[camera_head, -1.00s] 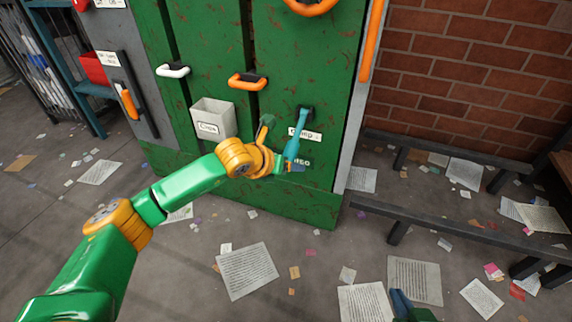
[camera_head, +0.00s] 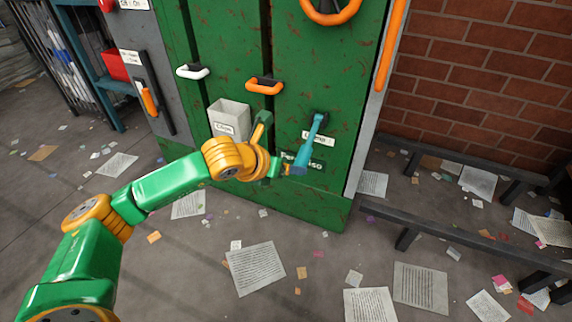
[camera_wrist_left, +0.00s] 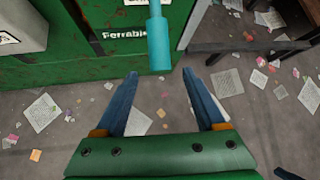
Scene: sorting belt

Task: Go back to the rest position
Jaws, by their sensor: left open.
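My left gripper (camera_head: 286,171) is in front of the lower green cabinet (camera_head: 290,205), close to the lower end of a teal lever (camera_head: 311,143). In the left wrist view the fingers of my left gripper (camera_wrist_left: 160,78) are spread apart with nothing between them. The teal lever (camera_wrist_left: 158,42) hangs down just beyond the fingertips, apart from them. My left arm reaches in from the lower left. My right gripper does not show in the head view; a dark sliver at the lower right of the wrist view is too small to identify.
A grey bin (camera_head: 230,118), a white handle (camera_head: 193,71) and orange handles (camera_head: 264,86) are on the cabinet front. Low dark rails (camera_head: 460,240) stand at right by the brick wall (camera_head: 470,80). The floor is open, with scattered papers (camera_head: 256,268).

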